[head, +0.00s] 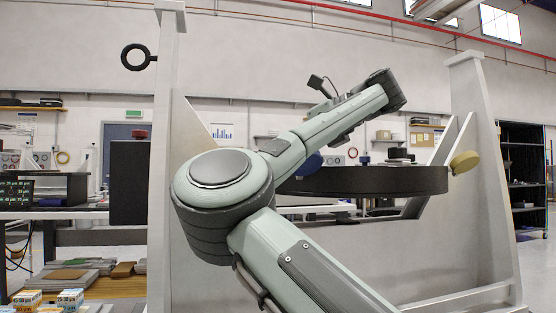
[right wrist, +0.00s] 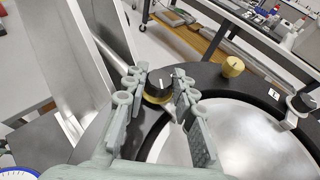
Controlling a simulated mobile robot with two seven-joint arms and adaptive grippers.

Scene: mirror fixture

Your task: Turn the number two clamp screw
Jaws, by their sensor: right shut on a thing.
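In the right wrist view, my right gripper (right wrist: 160,82) is shut on a clamp screw knob (right wrist: 158,92). The knob has a black top with a white pointer line and a yellow lower part; one finger is on each side. It stands on the dark ring (right wrist: 213,76) around a silvery round mirror (right wrist: 235,140). No number is readable on the knob. In the head view, my right arm crosses the front of the dark ring (head: 370,181); the gripped knob cannot be made out there. My left gripper is out of view.
A yellow knob (right wrist: 232,67) and a black knob (right wrist: 304,101) with a small white label nearby stand along the ring. Pale upright posts (head: 165,120) (head: 484,170) flank the fixture. A blue-rimmed dial (right wrist: 17,173) shows at the wrist view's lower left.

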